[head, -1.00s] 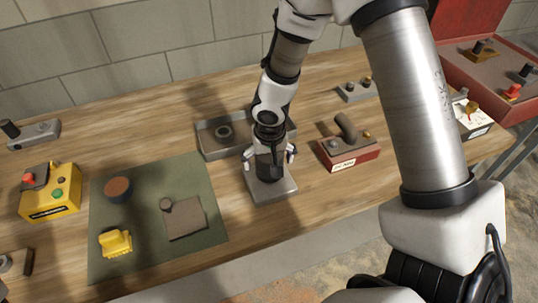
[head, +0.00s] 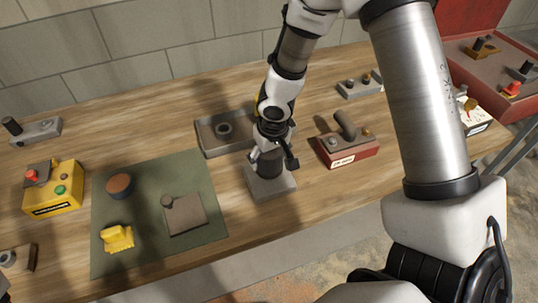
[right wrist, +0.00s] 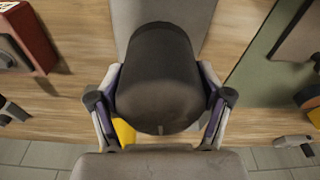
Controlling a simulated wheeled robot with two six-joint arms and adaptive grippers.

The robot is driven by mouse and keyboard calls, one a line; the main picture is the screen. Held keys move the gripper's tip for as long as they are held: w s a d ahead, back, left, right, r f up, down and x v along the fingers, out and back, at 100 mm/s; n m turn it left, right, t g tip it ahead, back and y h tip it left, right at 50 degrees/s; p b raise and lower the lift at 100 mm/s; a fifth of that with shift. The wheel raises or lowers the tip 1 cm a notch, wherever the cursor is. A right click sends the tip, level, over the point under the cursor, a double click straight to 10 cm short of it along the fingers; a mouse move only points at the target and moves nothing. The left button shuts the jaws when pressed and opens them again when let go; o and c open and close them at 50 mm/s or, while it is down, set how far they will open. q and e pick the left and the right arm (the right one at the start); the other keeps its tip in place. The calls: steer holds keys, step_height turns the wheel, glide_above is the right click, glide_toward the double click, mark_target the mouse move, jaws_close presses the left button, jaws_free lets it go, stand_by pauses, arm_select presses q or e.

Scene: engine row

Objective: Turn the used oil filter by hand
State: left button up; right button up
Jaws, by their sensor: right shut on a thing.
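The used oil filter (head: 268,167) is a dark, upright cylinder on a grey block (head: 280,188) in the middle of the bench. My right gripper (head: 272,157) is above it, its fingers around the filter's sides. In the right wrist view the dark filter (right wrist: 160,80) fills the space between the two fingers, which press on it from both sides. The gripper hides the filter's top in the head view.
A grey tray (head: 207,141) with a dark ring (head: 223,129) stands behind the block. A red box (head: 352,153) with a dark handle is close on the right. A green mat (head: 150,232) with several items and a yellow button box (head: 55,202) lie left.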

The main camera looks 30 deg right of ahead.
steer(key=n+p, duration=0.1)
steer(key=n, duration=0.1)
steer(key=shift+s+n+p, duration=0.2)
steer(key=shift+n+p, duration=0.2)
steer(key=shift+n+y, duration=0.3)
steer(key=shift+f, duration=0.2)
steer(key=shift+r+n+p, duration=0.3)
steer(key=shift+n+p, duration=0.8)
steer(key=shift+p, duration=0.1)
steer(key=shift+n+p, duration=0.3)
steer(key=shift+f+n, duration=0.2)
steer(key=shift+n, duration=0.1)
steer(key=shift+f, duration=0.1)
